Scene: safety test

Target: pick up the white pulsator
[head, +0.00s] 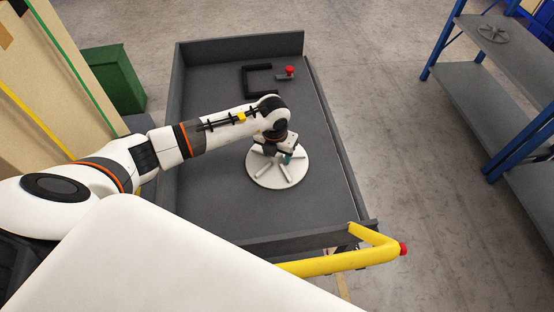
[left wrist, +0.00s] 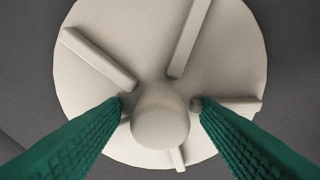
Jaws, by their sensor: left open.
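The white pulsator (head: 265,178) is a round off-white disc with raised radial ribs, lying on the dark grey bed of a cart (head: 215,165). In the left wrist view the pulsator (left wrist: 100,75) fills most of the picture, with a rounded central knob (left wrist: 160,115). My left gripper (head: 283,158) is right over the disc. Its two green fingers (left wrist: 160,108) are open, one on each side of the knob, with small gaps visible. Whether the fingertips touch the disc I cannot tell. My right gripper is not in view.
A black bracket (head: 246,82) and a small part with a red button (head: 289,72) lie at the cart's far end. The cart has raised walls and a yellow handle (head: 340,263). A blue-framed shelf (head: 490,70) holds a grey disc (head: 493,33). A green bin (head: 112,78) stands left.

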